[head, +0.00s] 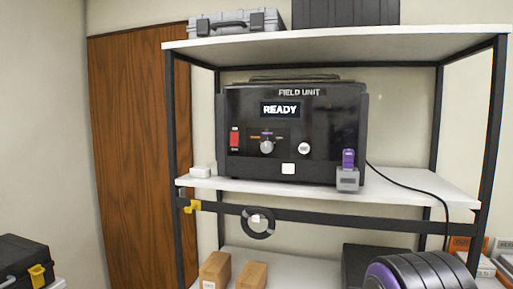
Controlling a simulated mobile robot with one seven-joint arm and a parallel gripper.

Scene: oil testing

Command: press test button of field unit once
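The field unit (330,125), a black box with a handle on top, stands on the middle shelf. Its screen (281,110) reads READY. A round white button (304,148) sits on the right of its front panel; its label is too small to read, so I cannot tell if it is the test button. A rotary knob (267,147) is left of it, and a red switch (235,139) is at the far left. A small white square (288,168) is on the lower front. My gripper is not in view.
A purple-topped piece (348,158) in a grey holder (347,180) stands before the unit's right corner. A small white block (200,171) lies at the left of the middle shelf (415,190). A black cable runs right. Below are a hanging black ring (258,238) and cardboard boxes (216,270).

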